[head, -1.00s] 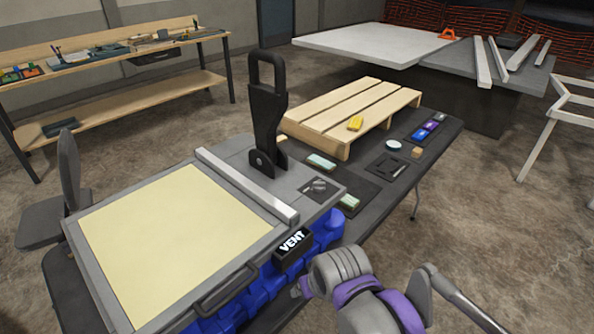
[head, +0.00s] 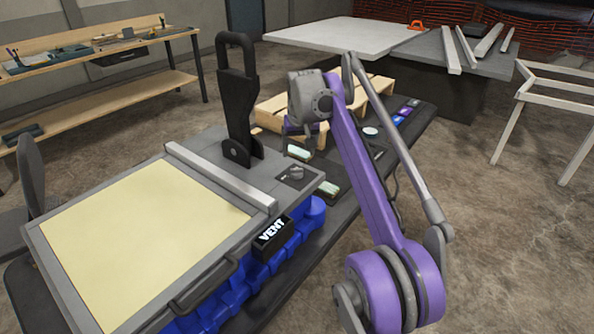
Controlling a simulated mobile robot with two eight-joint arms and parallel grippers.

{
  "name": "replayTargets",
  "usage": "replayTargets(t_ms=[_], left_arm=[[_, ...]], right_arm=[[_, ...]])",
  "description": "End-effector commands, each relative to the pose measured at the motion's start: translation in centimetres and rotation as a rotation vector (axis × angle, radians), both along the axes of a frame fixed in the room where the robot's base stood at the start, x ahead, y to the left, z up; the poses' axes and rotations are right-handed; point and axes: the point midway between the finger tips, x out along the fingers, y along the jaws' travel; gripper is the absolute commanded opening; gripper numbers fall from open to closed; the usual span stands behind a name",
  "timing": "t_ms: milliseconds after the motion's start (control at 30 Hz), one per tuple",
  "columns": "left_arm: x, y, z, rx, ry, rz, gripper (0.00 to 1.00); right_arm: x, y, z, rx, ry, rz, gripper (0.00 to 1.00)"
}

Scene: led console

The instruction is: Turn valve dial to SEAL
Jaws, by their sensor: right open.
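The valve dial (head: 296,173) is a small grey knob on a dark square plate, on the right part of the grey console top (head: 215,150). Its pointer direction is too small to read. A black block (head: 271,235) lettered VENT is on the console's front side. No SEAL label is readable. My right arm rises from the lower right and bends at the top. My right gripper (head: 304,138) hangs beyond the dial, up and slightly right of it in the picture, apart from it. It is open, though its fingers are hard to make out. My left gripper is not in view.
A tall black lever handle (head: 237,100) stands behind the dial. A grey bar (head: 220,175) crosses the console beside a cream panel (head: 145,245).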

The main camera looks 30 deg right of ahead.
Motion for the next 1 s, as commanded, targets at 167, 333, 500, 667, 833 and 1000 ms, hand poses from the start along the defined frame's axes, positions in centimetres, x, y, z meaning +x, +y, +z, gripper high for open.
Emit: replayTargets(t_ms=[167,333,500,667,833,1000], left_arm=[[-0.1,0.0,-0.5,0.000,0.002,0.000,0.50],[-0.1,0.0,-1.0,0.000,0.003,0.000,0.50],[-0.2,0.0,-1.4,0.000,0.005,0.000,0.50],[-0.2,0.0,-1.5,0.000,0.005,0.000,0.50],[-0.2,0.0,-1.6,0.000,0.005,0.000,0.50],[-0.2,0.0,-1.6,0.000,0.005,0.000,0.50]], right_arm=[[0.9,-0.4,-2.4,0.000,0.000,0.000,0.78],[2.0,-0.8,-5.5,0.000,0.000,0.001,0.78],[3.0,-1.2,-8.0,0.000,0.000,0.001,0.78],[3.5,-1.4,-9.3,0.000,0.000,0.001,0.78],[3.7,-1.5,-9.7,-0.001,-0.001,0.001,0.78],[3.7,-1.5,-9.7,0.000,0.000,0.001,0.78]])
